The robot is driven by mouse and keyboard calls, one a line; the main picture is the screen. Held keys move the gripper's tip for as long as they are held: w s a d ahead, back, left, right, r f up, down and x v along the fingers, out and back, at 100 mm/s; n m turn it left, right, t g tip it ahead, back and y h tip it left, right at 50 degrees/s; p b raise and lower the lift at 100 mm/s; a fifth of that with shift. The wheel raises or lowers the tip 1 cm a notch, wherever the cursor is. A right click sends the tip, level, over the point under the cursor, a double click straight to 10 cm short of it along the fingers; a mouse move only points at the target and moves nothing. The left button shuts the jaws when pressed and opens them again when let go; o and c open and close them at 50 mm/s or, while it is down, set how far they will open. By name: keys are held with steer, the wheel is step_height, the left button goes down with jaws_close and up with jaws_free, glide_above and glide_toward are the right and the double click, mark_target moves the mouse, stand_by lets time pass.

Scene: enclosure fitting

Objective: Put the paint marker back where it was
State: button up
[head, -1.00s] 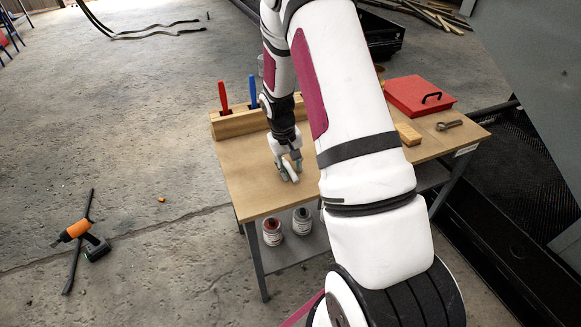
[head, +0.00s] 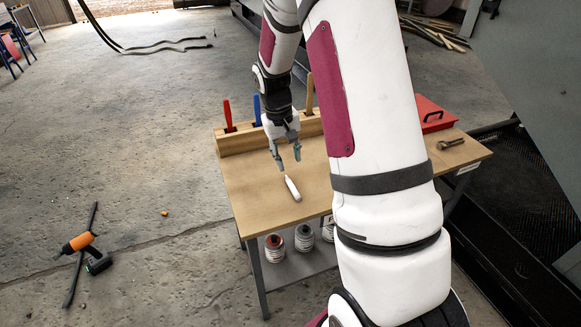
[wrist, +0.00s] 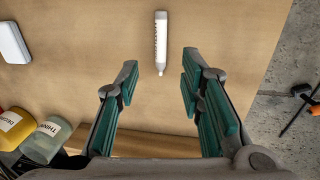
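The white paint marker (head: 292,188) lies flat on the wooden tabletop, near its front left part. It also shows in the wrist view (wrist: 160,42), with dark print on its side and its narrow tip toward my gripper. My gripper (head: 288,166) is open and empty, above the table and just behind the marker in the head view. In the wrist view my gripper (wrist: 158,82) has its teal-padded fingers wide apart, with the marker beyond the gap between them. The two do not touch.
A wooden block (head: 240,142) along the table's back holds red, blue and brown-handled tools. A red box (head: 434,114) and a wrench (head: 450,144) are at the right. Cans (head: 274,247) stand on the lower shelf. My arm hides the table's middle.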

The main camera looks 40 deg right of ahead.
steer(key=s+a+r+n+t, duration=0.1)
steer(key=s+a+r, duration=0.45)
steer(key=r, duration=0.25)
steer(key=s+a+r+t, duration=0.1)
steer(key=s+a+r, duration=0.45)
steer(key=r, duration=0.35)
steer(key=s+a+r, duration=0.1)
steer(key=s+a, duration=0.2)
steer(key=s, duration=0.3)
steer(key=s+a+r+n+y, duration=0.1)
steer(key=s+a, duration=0.1)
steer(key=s, duration=0.4)
steer(key=s+a+r+n+t, duration=0.1)
steer(key=s+a, duration=0.2)
steer(key=s, duration=0.3)
steer(key=shift+a+y, duration=0.3)
